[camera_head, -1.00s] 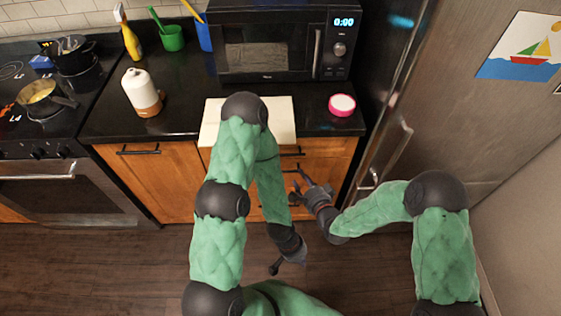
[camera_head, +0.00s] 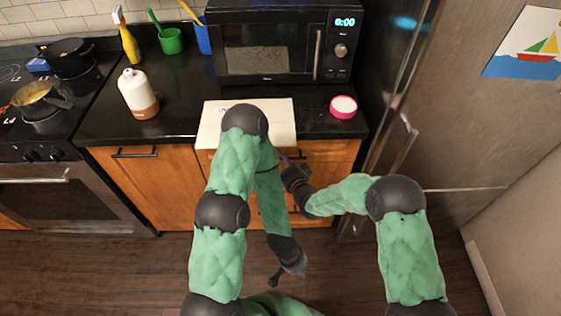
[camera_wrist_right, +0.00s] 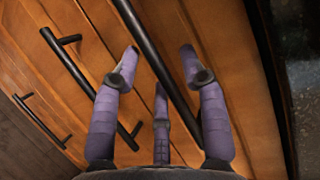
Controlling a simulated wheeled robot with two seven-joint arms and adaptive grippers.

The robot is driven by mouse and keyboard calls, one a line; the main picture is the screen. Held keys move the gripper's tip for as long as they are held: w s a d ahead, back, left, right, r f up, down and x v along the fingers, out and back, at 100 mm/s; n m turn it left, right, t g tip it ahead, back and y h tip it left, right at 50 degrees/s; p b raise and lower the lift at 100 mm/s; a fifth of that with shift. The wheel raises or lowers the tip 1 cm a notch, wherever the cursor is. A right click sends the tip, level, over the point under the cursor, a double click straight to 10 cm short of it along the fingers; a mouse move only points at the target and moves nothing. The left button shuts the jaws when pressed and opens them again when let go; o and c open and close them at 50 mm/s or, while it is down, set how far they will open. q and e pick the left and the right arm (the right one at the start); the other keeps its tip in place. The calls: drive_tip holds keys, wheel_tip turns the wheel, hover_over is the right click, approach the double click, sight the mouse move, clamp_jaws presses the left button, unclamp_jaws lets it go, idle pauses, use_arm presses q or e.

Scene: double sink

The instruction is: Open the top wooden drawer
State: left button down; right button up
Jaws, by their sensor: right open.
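The top wooden drawer (camera_head: 338,149) is under the black counter, right of centre in the head view, with its front flush with the cabinet. In the right wrist view its long black bar handle (camera_wrist_right: 156,62) runs diagonally beside the dark counter edge. My right gripper (camera_head: 288,166) is at the drawer fronts. In the wrist view its purple fingers (camera_wrist_right: 160,52) are spread, with the handle passing between them; I cannot tell whether they touch it. My left gripper (camera_head: 285,272) hangs low over the floor, away from the drawers; its finger opening is unclear.
Lower drawer handles (camera_wrist_right: 85,75) lie beside the top one in the wrist view. The fridge (camera_head: 450,130) stands close on the right. A cutting board (camera_head: 275,112), a pink-rimmed jar (camera_head: 343,107) and a microwave (camera_head: 270,50) are on the counter. The floor (camera_head: 150,270) is clear.

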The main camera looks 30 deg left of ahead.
drive_tip(key=shift+w+a, duration=0.1)
drive_tip(key=shift+a, duration=0.05)
clamp_jaws()
